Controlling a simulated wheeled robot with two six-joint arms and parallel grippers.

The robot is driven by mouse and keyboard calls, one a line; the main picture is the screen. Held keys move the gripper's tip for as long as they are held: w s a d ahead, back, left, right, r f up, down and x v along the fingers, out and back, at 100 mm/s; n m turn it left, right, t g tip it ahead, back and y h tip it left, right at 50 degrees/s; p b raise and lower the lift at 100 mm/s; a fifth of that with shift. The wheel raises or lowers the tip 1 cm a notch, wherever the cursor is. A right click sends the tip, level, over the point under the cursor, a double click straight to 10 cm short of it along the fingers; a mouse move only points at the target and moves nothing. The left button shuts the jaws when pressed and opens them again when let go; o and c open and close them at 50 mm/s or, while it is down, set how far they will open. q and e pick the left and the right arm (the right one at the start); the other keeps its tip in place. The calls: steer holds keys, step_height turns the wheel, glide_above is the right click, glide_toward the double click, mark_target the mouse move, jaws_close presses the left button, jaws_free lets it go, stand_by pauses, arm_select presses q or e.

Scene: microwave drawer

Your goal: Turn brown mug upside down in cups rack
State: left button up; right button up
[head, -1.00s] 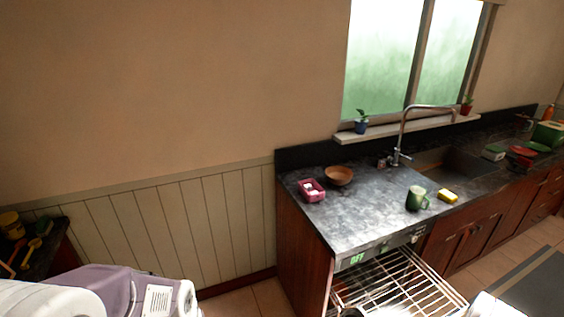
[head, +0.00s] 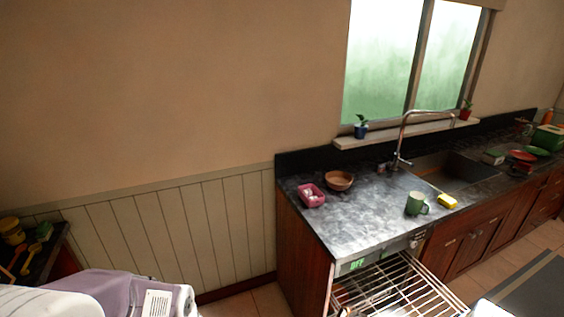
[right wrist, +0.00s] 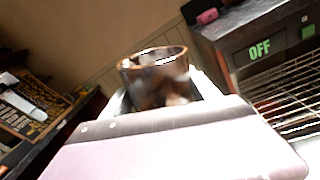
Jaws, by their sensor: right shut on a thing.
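The brown mug (right wrist: 158,82) is a dark, mottled cup in the right wrist view, with its open rim toward the top of the picture. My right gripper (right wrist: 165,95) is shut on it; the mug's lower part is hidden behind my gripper. The cups rack (head: 400,287) is a metal wire rack pulled out below the counter in the head view. It also shows at the right of the right wrist view (right wrist: 290,95), apart from the mug. My left gripper is not in view.
The counter (head: 345,225) above the rack holds a green mug (head: 416,203), a yellow sponge (head: 447,201), a brown bowl (head: 339,180) and a pink container (head: 311,196). A side table with items stands at the far left.

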steer(key=m, duration=0.5)
steer(key=shift+m, duration=0.3)
steer(key=shift+m, duration=0.4)
steer(key=m, duration=0.5)
steer(key=shift+r, duration=1)
